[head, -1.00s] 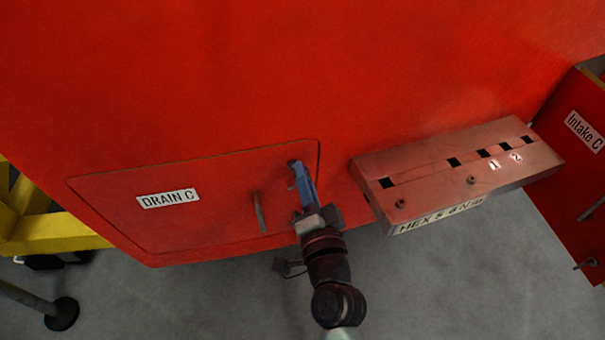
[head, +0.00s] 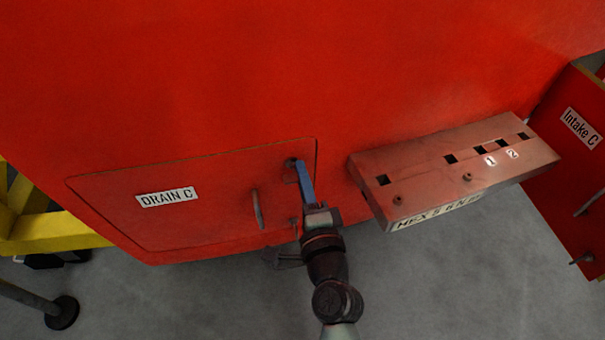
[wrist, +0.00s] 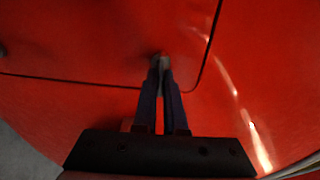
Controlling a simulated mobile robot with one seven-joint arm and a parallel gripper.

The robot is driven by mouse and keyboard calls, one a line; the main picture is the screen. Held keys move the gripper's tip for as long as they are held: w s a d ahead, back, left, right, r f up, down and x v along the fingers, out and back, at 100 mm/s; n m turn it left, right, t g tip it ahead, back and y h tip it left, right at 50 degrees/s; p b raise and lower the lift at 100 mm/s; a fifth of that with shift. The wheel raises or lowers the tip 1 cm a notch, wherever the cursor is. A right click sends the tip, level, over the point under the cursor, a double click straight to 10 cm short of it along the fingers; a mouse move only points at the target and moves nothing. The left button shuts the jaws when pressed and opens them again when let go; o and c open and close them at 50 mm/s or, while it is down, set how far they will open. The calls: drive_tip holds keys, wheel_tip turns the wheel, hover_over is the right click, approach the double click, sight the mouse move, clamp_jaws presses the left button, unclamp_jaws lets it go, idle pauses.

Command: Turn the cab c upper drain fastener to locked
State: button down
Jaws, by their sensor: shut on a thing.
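The red drain panel (head: 110,212) carries the label DRAIN C (head: 167,197) and lies flush in the red cab. The upper drain fastener (head: 290,162) is a small dark knob near the panel's upper right corner. My gripper (head: 299,164) reaches up from below with long blue fingers and is shut on this fastener. In the wrist view, the fingertips (wrist: 161,64) come together on the fastener beside the panel's rounded corner. The fingers cover most of it, so I cannot tell which way its slot or mark points. A lower fastener (head: 294,222) shows just left of my gripper's body.
A thin grey handle (head: 258,208) stands out from the panel left of my fingers. A reddish tool holder (head: 430,175) with square holes juts out close on the right. The Intake C panel (head: 570,150) is farther right. A yellow frame (head: 40,230) stands at left.

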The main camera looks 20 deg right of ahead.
idle(0.3)
drive_tip(key=c, duration=1)
unclamp_jaws()
drive_tip(key=shift+s, duration=0.1)
drive_tip(key=shift+s+a+b, duration=0.4)
drive_tip(key=shift+s+b, duration=0.2)
drive_tip(key=shift+s, duration=1.5)
drive_tip(key=shift+s+a+b, duration=0.4)
drive_tip(key=shift+s+b, duration=0.2)
drive_tip(key=shift+s, duration=1.5)
drive_tip(key=shift+s+a+b, duration=0.4)
drive_tip(key=shift+s+b, duration=0.2)
drive_tip(key=shift+s, duration=1.5)
